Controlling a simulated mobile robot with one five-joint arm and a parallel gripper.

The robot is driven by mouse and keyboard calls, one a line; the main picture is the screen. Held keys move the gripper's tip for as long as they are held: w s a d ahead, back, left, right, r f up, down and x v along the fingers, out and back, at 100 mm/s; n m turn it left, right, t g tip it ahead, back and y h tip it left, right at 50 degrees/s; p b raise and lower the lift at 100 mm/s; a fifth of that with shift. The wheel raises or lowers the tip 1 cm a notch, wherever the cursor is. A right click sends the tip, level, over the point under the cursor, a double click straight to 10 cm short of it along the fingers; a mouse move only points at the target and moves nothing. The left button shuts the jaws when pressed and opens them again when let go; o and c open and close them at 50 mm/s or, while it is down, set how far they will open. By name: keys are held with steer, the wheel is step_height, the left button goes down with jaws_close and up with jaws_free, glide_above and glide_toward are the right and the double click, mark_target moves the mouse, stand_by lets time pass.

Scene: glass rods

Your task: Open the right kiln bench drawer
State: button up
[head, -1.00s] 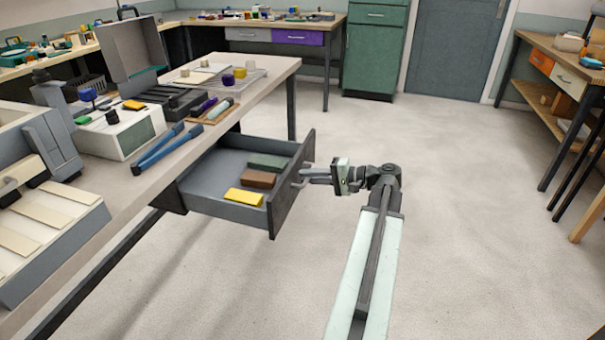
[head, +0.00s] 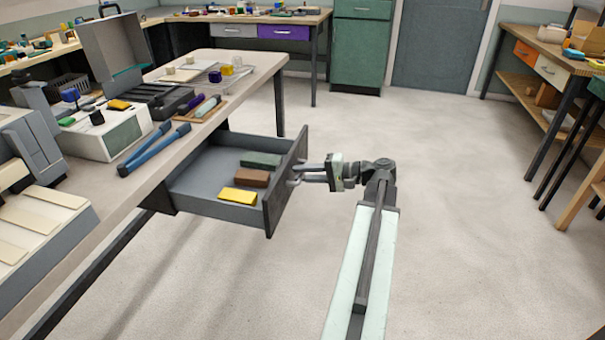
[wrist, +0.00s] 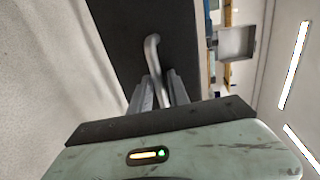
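The bench drawer (head: 225,206) is grey and stands well out from under the bench at the left in the head view. It holds a green block (head: 261,160), a brown block (head: 252,178) and a yellow block (head: 238,196). My gripper (head: 300,176) is at the outer side of the drawer front. In the wrist view the dark drawer front (wrist: 115,50) carries a bent metal handle (wrist: 153,58). The handle's bar runs between my two fingers (wrist: 160,92), which look closed on it. The contact itself is partly hidden.
The bench top (head: 232,68) carries blue-handled tongs (head: 150,150), a white box (head: 110,135) and trays. A dark bench leg (head: 280,105) stands behind the drawer. A green cabinet (head: 362,50) is at the back and a workbench (head: 560,62) at the right. The floor (head: 450,180) between is clear.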

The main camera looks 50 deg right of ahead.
steer(key=p+v, duration=0.1)
steer(key=v, duration=0.6)
steer(key=shift+s+d, duration=0.15)
steer(key=shift+s, duration=0.15)
